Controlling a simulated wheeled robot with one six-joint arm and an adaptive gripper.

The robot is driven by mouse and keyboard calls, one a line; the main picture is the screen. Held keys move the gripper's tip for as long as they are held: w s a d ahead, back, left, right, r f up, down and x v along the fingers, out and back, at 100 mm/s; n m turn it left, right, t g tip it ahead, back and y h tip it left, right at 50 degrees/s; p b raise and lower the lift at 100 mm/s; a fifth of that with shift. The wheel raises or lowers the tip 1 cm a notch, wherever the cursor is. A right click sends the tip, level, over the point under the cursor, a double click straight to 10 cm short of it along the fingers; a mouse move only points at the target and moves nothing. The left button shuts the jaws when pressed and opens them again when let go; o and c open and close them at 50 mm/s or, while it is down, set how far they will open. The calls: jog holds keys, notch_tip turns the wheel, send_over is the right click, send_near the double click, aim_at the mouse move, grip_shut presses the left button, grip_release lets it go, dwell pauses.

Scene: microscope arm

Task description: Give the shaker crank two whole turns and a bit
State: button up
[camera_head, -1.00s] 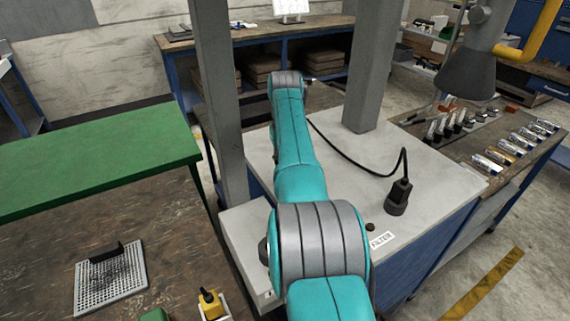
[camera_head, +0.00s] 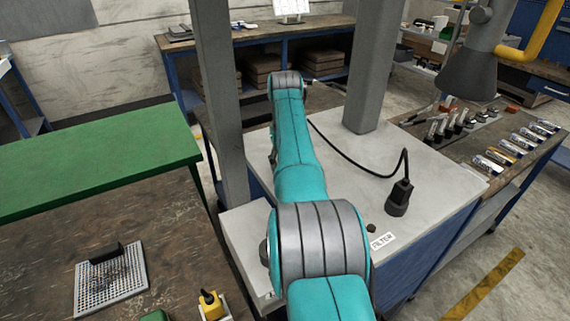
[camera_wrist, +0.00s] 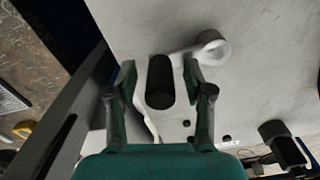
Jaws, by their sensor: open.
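In the wrist view my gripper (camera_wrist: 159,70) is open, with one finger on each side of a dark rounded grip (camera_wrist: 161,84), which looks like the shaker crank's handle. Gaps show between the grip and the fingers. A pale crank arm (camera_wrist: 184,53) runs from behind the right fingertip to a light round hub (camera_wrist: 213,47) at the upper right. In the head view my teal arm hides the crank and my gripper.
The pale bench top (camera_head: 335,185) carries a dark plug-like fixture (camera_head: 399,198) with a black cable and a FILTER label (camera_head: 382,241) near the front edge. Grey posts (camera_head: 371,70) rise from it. A green-topped table (camera_head: 90,160) stands to the left.

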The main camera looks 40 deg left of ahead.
notch_tip(320, 180, up, 8)
jog(key=shift+f, duration=0.25)
